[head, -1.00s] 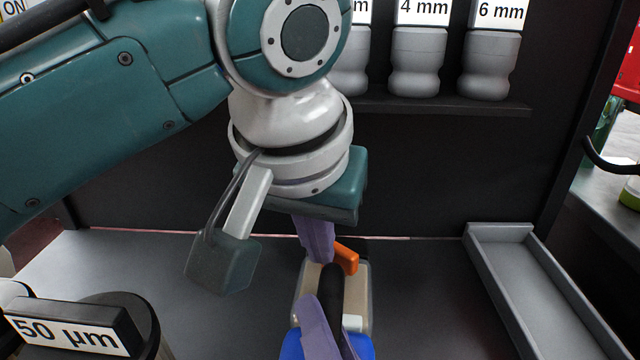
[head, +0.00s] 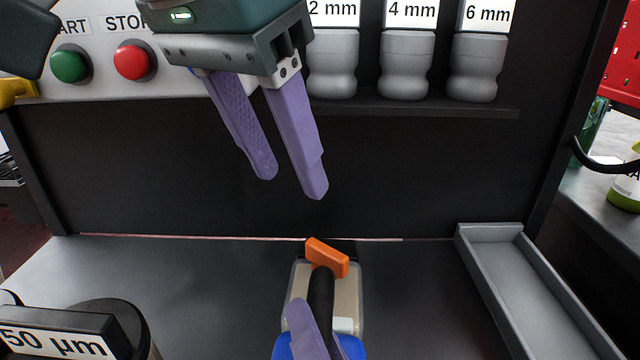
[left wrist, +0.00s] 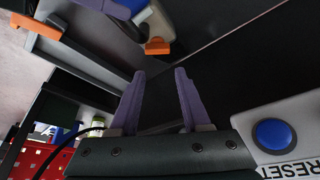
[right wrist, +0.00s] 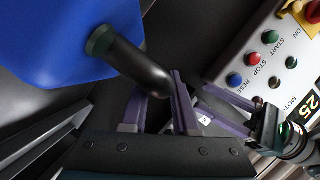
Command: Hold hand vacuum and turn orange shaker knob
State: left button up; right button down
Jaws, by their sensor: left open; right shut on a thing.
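The hand vacuum (head: 345,300) stands low in the centre of the head view, with a beige body, blue end and black handle. The orange knob (head: 327,257) sits at its far end, slanted down to the right. The knob also shows in the left wrist view (left wrist: 157,46). My right gripper (head: 317,322) is shut on the black handle; the right wrist view shows the handle (right wrist: 135,65) at its fingers. My left gripper (head: 290,187) is open and empty, above and behind the knob, clear of it.
A grey tray (head: 487,233) lies at the right. A shelf (head: 425,110) with several grey cups is behind. START (head: 69,65) and STOP (head: 132,61) buttons are at back left. A 50 µm labelled object (head: 60,338) stands at front left. The middle surface is partly clear.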

aim_at(324, 247)
pick_arm(q)
jog(key=shift+o, duration=0.7)
jog(key=shift+w+f+m, duration=0.1)
jog(key=shift+f+m, duration=0.05)
jog(key=shift+m, duration=0.25)
jog(key=shift+o, duration=0.7)
jog(key=shift+w+d+f, duration=0.1)
jog(key=shift+d+f, duration=0.05)
jog(key=shift+f, duration=0.1)
jog(key=o, duration=0.4)
jog(key=x, duration=1.1)
jog(key=shift+d+f, duration=0.1)
jog(key=shift+d, duration=0.15)
jog(key=c, duration=1.3)
jog(key=shift+n+t+y, duration=0.3)
jog(key=shift+n, duration=1.1)
jog(key=shift+c, duration=0.3)
